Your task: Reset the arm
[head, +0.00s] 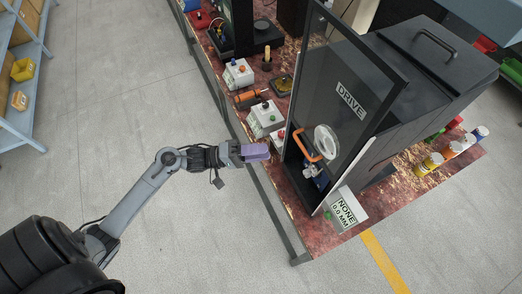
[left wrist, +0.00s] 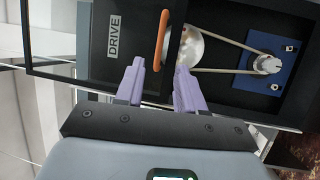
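My left gripper (head: 268,152) reaches in from the left and is held over the front edge of the bench. Its two purple fingers stand apart with an empty gap between the tips in the left wrist view (left wrist: 160,68). The orange door handle (head: 306,146) is just beyond the tips in the head view, with a gap between. In the left wrist view the handle (left wrist: 161,40) shows past the fingers, between them in the picture. The dark see-through door (head: 345,75) marked DRIVE stands open on the black machine (head: 440,75). My right gripper is not in view.
The bench (head: 320,236) carries a NONE 0.0 MM sign (head: 345,212), white button boxes (head: 264,115), an orange-handled tool (head: 247,96) and several bottles at the right. A belt and pulley (left wrist: 267,64) show inside the machine. Grey floor (head: 130,90) is clear left of the bench.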

